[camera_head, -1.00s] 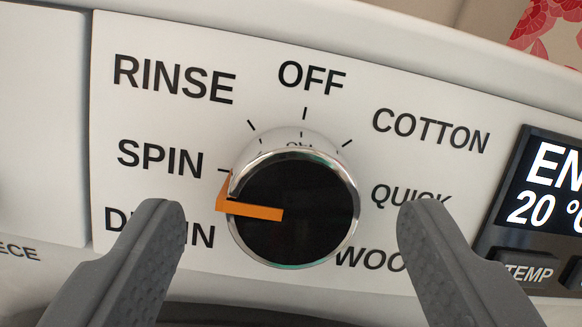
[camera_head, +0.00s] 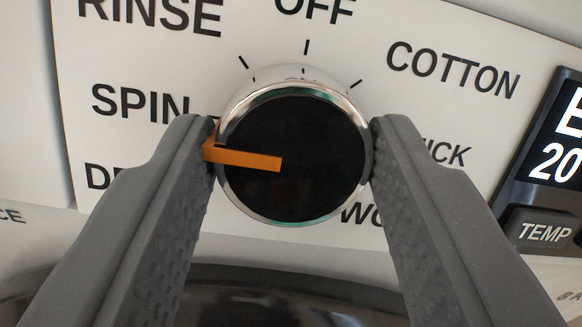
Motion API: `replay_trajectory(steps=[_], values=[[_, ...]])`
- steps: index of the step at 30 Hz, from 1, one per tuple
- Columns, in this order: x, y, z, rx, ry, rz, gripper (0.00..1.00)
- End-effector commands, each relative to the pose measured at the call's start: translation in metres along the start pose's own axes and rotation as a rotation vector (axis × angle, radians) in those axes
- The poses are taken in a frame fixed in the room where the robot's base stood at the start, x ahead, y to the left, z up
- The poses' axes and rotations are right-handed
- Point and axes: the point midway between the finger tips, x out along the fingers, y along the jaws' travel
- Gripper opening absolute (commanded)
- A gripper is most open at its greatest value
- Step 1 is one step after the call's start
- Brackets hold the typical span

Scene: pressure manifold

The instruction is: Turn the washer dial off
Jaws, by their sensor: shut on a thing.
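The washer dial (camera_head: 310,165) is a round black knob with a chrome rim, in the middle of the view. Its orange pointer (camera_head: 245,158) points left, toward the SPIN side and just below that word. The OFF label (camera_head: 315,8) is straight above the dial, partly cut off by the top edge. My gripper (camera_head: 292,150) is shut on the dial, one grey finger at its left rim and one at its right rim. The left finger covers part of the DRAIN label and the right finger covers part of QUICK.
The white panel (camera_head: 290,45) carries RINSE and SPIN at left and COTTON at right. A dark display (camera_head: 562,140) and a TEMP button (camera_head: 545,232) are at the right edge. A dark curved surface (camera_head: 290,290) lies below the panel.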

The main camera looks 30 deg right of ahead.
Motion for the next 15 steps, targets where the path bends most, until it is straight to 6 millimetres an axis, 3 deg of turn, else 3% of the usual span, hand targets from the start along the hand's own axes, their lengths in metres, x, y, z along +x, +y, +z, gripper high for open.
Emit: replay_trajectory(steps=[8, 15], values=[[0.0001, -0.0002, -0.0009, 0.099, -0.006, 0.026, 0.19], [-0.0001, -0.0004, -0.0004, 0.286, -0.017, 0.072, 0.19]])
